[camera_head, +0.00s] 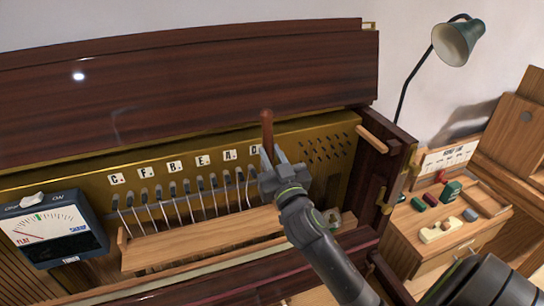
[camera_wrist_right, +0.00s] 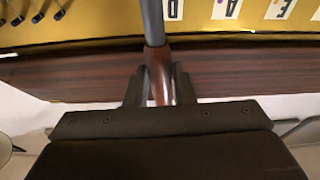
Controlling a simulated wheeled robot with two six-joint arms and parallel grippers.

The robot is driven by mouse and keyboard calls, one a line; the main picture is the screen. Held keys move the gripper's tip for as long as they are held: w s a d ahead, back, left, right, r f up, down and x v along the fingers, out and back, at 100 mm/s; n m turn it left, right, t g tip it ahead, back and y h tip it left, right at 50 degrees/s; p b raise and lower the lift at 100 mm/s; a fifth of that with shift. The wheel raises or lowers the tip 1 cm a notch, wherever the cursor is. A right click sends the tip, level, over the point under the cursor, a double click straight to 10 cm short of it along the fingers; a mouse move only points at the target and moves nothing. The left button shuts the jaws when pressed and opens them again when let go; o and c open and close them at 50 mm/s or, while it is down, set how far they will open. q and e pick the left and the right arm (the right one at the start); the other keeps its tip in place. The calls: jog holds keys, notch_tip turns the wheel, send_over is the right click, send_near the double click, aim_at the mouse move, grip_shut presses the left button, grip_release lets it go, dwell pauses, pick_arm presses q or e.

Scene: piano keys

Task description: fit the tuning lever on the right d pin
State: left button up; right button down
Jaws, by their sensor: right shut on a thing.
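My right gripper (camera_head: 272,167) is shut on the wooden handle of the tuning lever (camera_head: 267,130), in front of the letter D at the right end of the label row. In the right wrist view the lever's handle (camera_wrist_right: 161,85) sits between the fingers, and its dark shaft (camera_wrist_right: 152,22) runs up out of the frame. The gripper hides the lever's lower end in the head view. The tuning pins (camera_head: 186,187) stand in a row on the gold plate (camera_head: 90,190) under letter labels. I cannot tell whether the lever touches the D pin. My left gripper is not in view.
A tuner meter (camera_head: 52,228) with a needle dial stands at the left. A wooden rail (camera_head: 200,240) runs below the strings. The raised dark lid (camera_head: 180,90) is behind. A side table (camera_head: 420,235) with small items and a lamp (camera_head: 456,42) are at the right.

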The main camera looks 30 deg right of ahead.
jog(key=shift+w, duration=0.15)
jog(key=shift+w+d, duration=0.1)
jog(key=shift+w, duration=0.3)
jog(key=shift+w+b, duration=0.15)
jog(key=shift+b, duration=0.15)
jog(key=shift+w+d, duration=0.15)
jog(key=shift+w, duration=0.35)
jog(key=shift+w, duration=0.1)
jog(key=c, duration=1)
grip_release()
jog(key=shift+o, duration=0.3)
